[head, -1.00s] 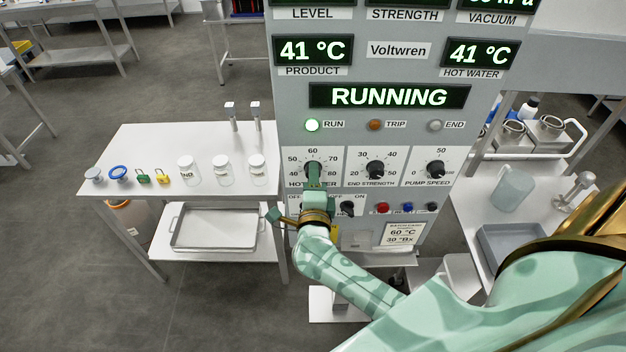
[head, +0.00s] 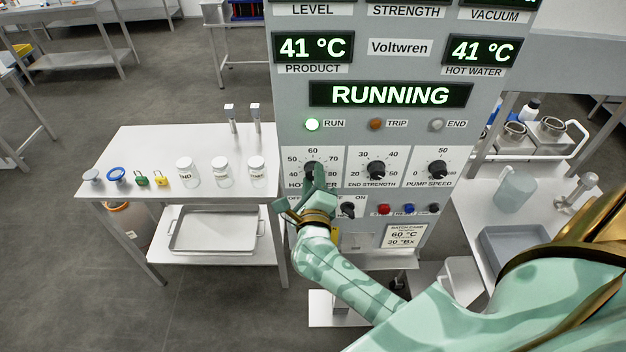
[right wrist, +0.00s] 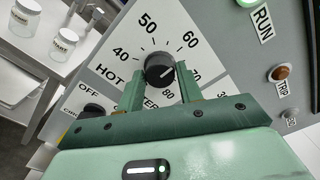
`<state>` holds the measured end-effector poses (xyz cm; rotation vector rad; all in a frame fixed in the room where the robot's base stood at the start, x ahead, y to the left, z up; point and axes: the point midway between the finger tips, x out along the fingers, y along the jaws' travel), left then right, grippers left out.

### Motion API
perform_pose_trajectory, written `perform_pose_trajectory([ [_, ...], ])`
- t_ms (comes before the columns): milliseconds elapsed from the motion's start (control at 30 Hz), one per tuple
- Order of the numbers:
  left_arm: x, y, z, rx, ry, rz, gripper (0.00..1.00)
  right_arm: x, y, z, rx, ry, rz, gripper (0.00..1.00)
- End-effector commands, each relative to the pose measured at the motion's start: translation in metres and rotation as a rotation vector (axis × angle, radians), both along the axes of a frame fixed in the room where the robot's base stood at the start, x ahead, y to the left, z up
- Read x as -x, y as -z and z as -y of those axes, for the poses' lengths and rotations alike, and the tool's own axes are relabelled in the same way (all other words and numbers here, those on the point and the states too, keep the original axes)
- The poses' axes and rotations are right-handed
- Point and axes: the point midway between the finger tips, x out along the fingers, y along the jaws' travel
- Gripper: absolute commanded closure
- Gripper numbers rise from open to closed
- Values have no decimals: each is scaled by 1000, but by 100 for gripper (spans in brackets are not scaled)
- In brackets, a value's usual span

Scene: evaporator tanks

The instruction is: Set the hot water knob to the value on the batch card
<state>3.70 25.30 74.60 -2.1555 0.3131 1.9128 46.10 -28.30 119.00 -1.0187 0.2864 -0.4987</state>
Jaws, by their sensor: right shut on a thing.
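The hot water knob (right wrist: 160,67) is a round black dial with a light mark on the control panel (head: 290,110). Its scale numbers run around it; 40, 50 and 60 read clearly in the right wrist view. My right gripper (head: 314,177) is shut on the knob, one finger on each side; it also shows in the right wrist view (right wrist: 161,84). The fingers partly hide the knob in the head view. I cannot tell its exact setting. The batch card (head: 403,235), low on the panel, reads 60 °C and 30 °Bx. My left gripper is not in view.
The hot water display (head: 480,50) reads 41 °C. The end strength knob (head: 376,170) and pump speed knob (head: 436,170) sit to the right. Below are a black switch (head: 348,210) and several small buttons. A side table (head: 140,150) with jars and padlocks stands left.

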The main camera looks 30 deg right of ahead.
Motion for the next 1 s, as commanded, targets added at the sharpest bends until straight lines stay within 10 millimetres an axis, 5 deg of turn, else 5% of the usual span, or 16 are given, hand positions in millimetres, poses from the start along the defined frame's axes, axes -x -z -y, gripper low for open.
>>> perform_pose_trajectory([
  [267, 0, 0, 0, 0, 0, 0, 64, 1, 2, 0, -2, 0, -5, 87],
  [300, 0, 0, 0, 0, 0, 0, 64, 1, 2, 0, -2, 0, -5, 53],
  [367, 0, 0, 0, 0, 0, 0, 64, 1, 2, 0, -2, 1, -5, 43],
  [733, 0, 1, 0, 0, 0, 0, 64, 7, 2, -5, -1, -1, -3, 43],
  [1000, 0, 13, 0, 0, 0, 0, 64, 60, 5, -37, -4, -1, -6, 43],
])
